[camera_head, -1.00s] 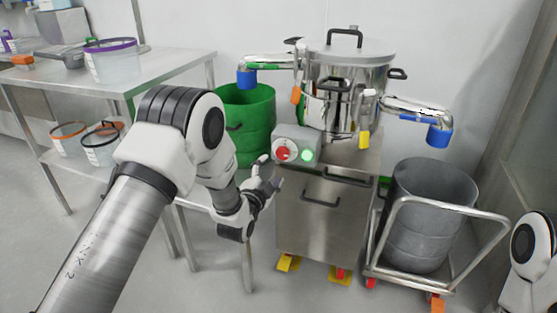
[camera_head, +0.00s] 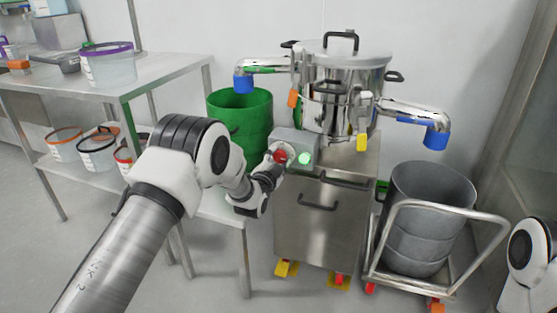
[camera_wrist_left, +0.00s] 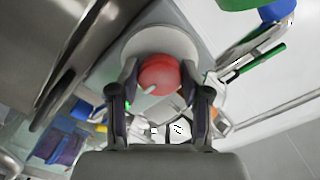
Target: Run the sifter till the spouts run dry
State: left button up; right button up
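The steel sifter (camera_head: 342,80) stands on a steel cabinet base, with a lid on top. A control box (camera_head: 312,143) on its left side carries a red knob (camera_head: 281,156) on a white disc and a bright green button (camera_head: 304,158). Two spouts end in blue caps or sleeves, left (camera_head: 243,82) and right (camera_head: 436,137). No flow shows at either. My left gripper (camera_head: 272,164) is at the red knob. In the left wrist view the knob (camera_wrist_left: 159,75) lies between the fingertips (camera_wrist_left: 159,78), which stand apart with narrow gaps beside it. My right gripper is out of view.
A green drum (camera_head: 240,115) stands under the left spout, a grey drum (camera_head: 432,215) on a trolley (camera_head: 500,228) under the right. A steel table (camera_head: 165,65) with tubs is at left. The cabinet has yellow-and-red feet (camera_head: 338,281).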

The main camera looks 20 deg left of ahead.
pick_arm(q)
jog(key=c, duration=0.3)
jog(key=shift+c, duration=0.2)
jog(key=shift+n, duration=0.5)
jog(key=n+p, duration=0.1)
jog(key=n, duration=0.1)
jog(key=shift+r+n, duration=0.1)
jog(key=shift+n, duration=0.2)
jog(key=n+p, duration=0.1)
jog(key=n, duration=0.3)
jog(key=shift+n, duration=0.3)
jog(key=n+p, duration=0.1)
jog(key=n, duration=0.8)
jog(key=shift+n+p, duration=0.3)
